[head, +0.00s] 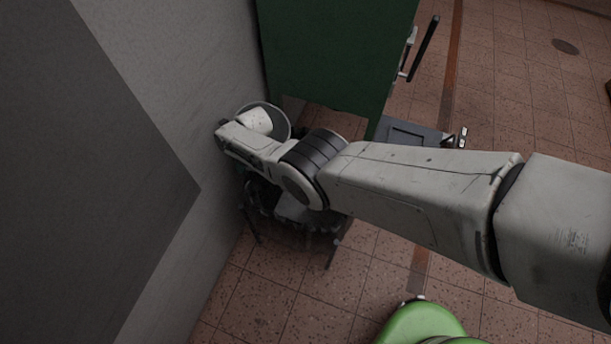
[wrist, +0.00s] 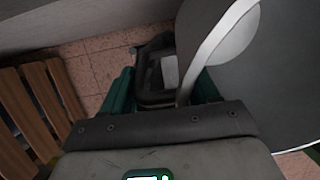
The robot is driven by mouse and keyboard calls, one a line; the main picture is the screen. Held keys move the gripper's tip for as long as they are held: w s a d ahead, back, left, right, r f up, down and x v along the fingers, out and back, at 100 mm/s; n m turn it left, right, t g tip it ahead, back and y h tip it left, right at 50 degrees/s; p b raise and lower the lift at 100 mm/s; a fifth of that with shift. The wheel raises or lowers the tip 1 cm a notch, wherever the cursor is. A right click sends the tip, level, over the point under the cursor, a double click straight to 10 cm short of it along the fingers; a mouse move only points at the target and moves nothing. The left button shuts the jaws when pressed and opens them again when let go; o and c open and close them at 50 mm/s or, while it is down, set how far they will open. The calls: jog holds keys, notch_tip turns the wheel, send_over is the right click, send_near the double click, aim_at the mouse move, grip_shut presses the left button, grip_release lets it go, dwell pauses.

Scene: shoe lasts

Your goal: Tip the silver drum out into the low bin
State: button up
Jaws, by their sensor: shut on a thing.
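The silver drum (wrist: 280,75) fills the right of the wrist view as a large grey round shape with a pale rim band. My gripper (wrist: 165,88) has its two teal fingers near the drum's left edge, with a thin pale piece of the drum between them; they are shut on it. The exact grip point is partly hidden by the dark palm. In the head view, my arm reaches left to the wall, and its end is largely hidden behind its own links. I cannot clearly identify the low bin in either view.
A grey wall (head: 190,70) stands close on the left. A green cabinet (head: 335,50) with a dark handle stands behind the arm. A dark framed object (head: 295,215) is under the wrist. Wooden slats (wrist: 35,105) lie left in the wrist view. Tiled floor (head: 520,80) is clear at right.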

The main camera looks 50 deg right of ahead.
jog(key=shift+w+a+f+g+h+b, duration=0.2)
jog(key=shift+w+g+b, duration=0.35)
jog(key=shift+b, duration=1.25)
jog(key=shift+w+a+f+g+h+b, duration=0.2)
jog(key=shift+g+b, duration=0.45)
jog(key=shift+b, duration=1.15)
jog(key=shift+w+d+b, duration=0.1)
jog(key=shift+w+b, duration=0.05)
jog(key=shift+b, duration=0.25)
jog(key=shift+w+r+g+b, duration=0.1)
jog(key=shift+r+g+b, duration=0.1)
jog(key=shift+g+b, duration=0.5)
jog(key=shift+f, duration=0.1)
